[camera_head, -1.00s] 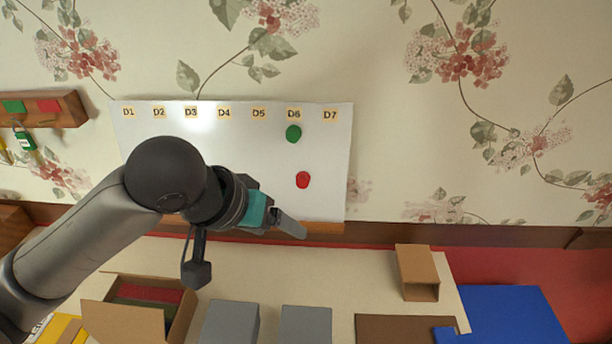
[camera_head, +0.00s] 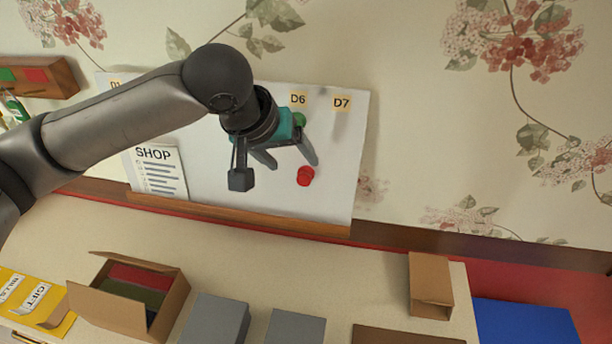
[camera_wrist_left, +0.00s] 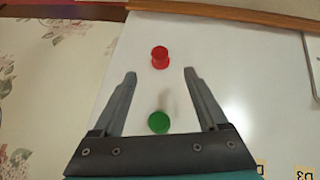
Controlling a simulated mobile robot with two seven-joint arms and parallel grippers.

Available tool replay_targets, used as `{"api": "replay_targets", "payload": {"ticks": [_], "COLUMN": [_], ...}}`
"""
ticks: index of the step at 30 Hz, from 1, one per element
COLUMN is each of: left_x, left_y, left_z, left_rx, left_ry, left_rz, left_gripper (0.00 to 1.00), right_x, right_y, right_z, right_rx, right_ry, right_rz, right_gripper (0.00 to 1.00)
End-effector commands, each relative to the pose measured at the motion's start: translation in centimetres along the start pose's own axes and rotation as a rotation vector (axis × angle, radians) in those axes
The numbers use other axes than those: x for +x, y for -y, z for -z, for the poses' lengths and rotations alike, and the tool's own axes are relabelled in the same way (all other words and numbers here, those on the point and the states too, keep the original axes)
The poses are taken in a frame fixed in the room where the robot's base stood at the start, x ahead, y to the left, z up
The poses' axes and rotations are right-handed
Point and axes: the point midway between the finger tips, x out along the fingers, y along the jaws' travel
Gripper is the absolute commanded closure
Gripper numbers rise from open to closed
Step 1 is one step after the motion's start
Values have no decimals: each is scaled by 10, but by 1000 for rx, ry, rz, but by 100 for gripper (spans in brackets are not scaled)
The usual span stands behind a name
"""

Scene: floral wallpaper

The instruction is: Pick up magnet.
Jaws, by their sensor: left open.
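A red magnet (camera_head: 305,176) is on the whiteboard (camera_head: 340,200), below the D6 and D7 labels. A green magnet (camera_head: 299,119) is above it, partly hidden behind my left gripper (camera_head: 290,164) in the head view. My left gripper is open and empty, in front of the board. In the left wrist view, the red magnet (camera_wrist_left: 160,58) lies just beyond the fingertips of my left gripper (camera_wrist_left: 159,74), roughly centred between them. The green magnet (camera_wrist_left: 158,122) shows between the fingers, nearer the palm. My right gripper is in neither view.
A paper headed SHOP (camera_head: 158,172) is on the board's lower left. A wooden ledge (camera_head: 240,217) runs under the board. Below, a counter holds an open cardboard box (camera_head: 165,305), grey boxes (camera_head: 216,318) and a small brown box (camera_head: 430,285). A wooden rack (camera_head: 45,76) hangs at left.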

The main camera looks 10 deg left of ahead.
Motion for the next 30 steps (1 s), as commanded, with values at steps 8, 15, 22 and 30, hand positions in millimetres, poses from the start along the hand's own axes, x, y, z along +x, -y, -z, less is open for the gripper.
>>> {"api": "replay_targets", "payload": {"ticks": [8,15,22,30], "left_x": [25,59,74,74], "left_y": [0,0,0,0], "left_z": [0,-1,0,0], "left_rx": [1,0,1,1], "left_ry": [-1,0,-1,-1], "left_rz": [0,0,0,-1], "left_gripper": [24,24,24,35], "right_x": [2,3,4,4], "right_y": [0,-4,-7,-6], "right_z": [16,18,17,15], "right_rx": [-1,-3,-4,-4], "right_ry": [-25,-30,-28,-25], "right_rz": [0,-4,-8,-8], "right_gripper": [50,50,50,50]}}
